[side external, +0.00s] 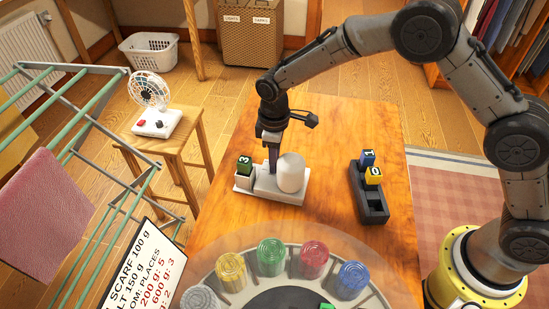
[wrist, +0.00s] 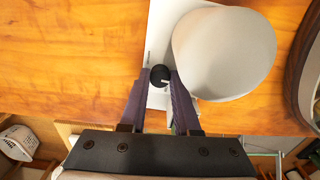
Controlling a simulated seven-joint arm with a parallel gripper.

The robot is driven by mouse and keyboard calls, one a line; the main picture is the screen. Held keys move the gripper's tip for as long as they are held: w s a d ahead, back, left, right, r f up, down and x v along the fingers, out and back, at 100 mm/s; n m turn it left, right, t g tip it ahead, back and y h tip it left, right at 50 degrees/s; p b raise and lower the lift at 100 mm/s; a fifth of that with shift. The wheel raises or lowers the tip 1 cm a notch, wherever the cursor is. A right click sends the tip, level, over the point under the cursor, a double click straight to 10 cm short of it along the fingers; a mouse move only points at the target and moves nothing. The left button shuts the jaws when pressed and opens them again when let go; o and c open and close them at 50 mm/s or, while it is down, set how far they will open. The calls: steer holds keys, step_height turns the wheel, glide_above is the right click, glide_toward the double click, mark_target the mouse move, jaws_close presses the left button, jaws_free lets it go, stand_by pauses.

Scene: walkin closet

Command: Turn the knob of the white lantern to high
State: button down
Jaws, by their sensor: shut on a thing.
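The white lantern (side external: 291,172) stands upright on a flat white base (side external: 268,192) on the wooden table; its rounded top also shows in the wrist view (wrist: 225,52). A black knob (wrist: 159,75) with a pale mark sits on the base beside the lantern body. My gripper (wrist: 158,84) points down over the base with its fingertips on either side of the knob, shut on it. In the side view my gripper (side external: 272,170) hides the knob. The setting that the mark points to cannot be read.
A dark tray (side external: 370,200) with blue and yellow blocks stands to the right. A round carousel with coloured lids (side external: 271,255) fills the front. A fan (side external: 150,95) stands on a stool at left.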

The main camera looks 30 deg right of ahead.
steer(key=m, duration=0.6)
steer(key=shift+m, duration=0.4)
steer(key=m, duration=0.3)
steer(key=shift+m, duration=0.3)
steer(key=m, duration=0.3)
steer(key=shift+m, duration=0.3)
steer(key=m, duration=0.4)
steer(key=shift+m, duration=2.4)
steer(key=c, duration=0.9)
jaws_free()
